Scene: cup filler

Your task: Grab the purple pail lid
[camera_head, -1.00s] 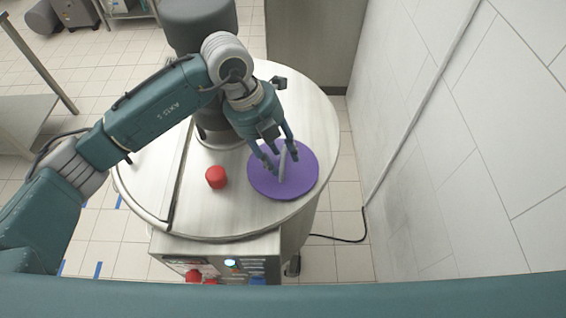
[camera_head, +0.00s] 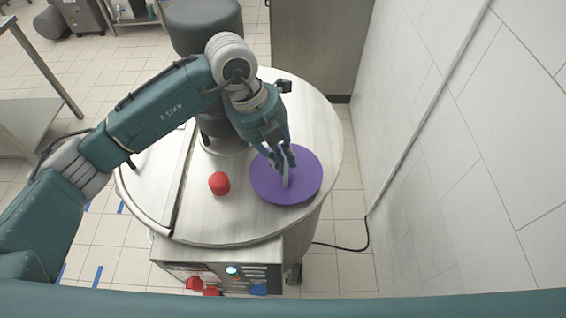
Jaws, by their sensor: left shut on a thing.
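The purple pail lid (camera_head: 303,185) is a flat round disc at the right side of the round metal top of the machine (camera_head: 245,215). My left gripper (camera_head: 283,164) reaches down over the lid from behind and is shut on the handle. The fingers hide the handle's upper part. I cannot tell whether the lid rests on the metal top or is slightly raised. My right gripper is not in view.
A red knob (camera_head: 219,183) stands on the metal top left of the lid. A dark grey cylinder (camera_head: 205,28) rises behind. A control panel with red buttons (camera_head: 211,291) is at the front. A white tiled wall (camera_head: 470,150) bounds the right side.

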